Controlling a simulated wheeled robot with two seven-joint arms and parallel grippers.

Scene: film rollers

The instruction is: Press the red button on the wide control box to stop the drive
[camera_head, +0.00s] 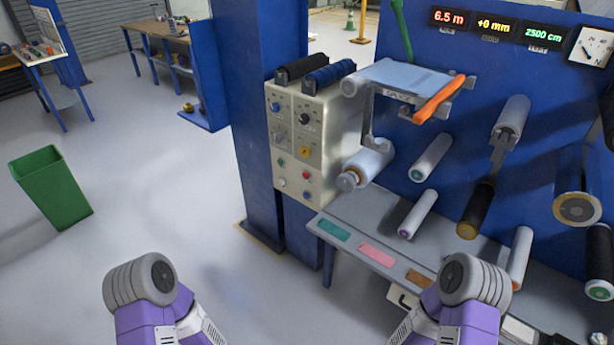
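The beige control box (340,135) is mounted on the blue machine frame, near the middle of the view. Its front carries dark knobs, a yellow knob (305,152) and small coloured buttons. A small red button (306,177) shows low on the wider right part of the front. A green button (281,162) is to its left. The other low buttons are too small to tell apart surely. Only my purple and grey arm links show at the bottom left and bottom right, well apart from the box. Neither gripper is in view.
A grey shelf (345,212) with coloured labels juts out below the box. Film rollers (431,158) and an orange handle (440,98) stick out to its right. A green bin (52,187) stands at left. The floor left of the machine is clear.

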